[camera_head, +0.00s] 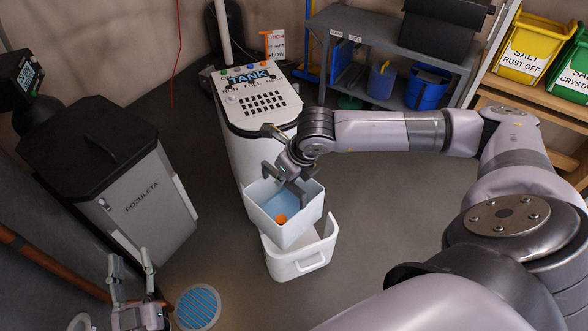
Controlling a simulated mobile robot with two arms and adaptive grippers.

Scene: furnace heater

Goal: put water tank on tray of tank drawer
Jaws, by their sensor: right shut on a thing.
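The water tank (294,232) is a pale open box with blue water and an orange ball inside. It is in the middle of the head view, over the tank drawer's white tray (301,263), and hides the tray's rear part. The tank looks slightly turned against the tray; I cannot tell whether it touches the tray floor. The drawer is pulled out from the white TANK machine (235,142). My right gripper (285,184) is shut on the tank at its upper rear rim. My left gripper (130,257) is open and empty at the lower left, away from the tank.
A dark-lidded grey bin (150,210) stands at the left. A round floor grate (198,306) lies near the bottom. A grey shelf (385,38) with blue containers stands at the back right, beside yellow (532,50) and green salt bins (573,72). The floor right of the tray is clear.

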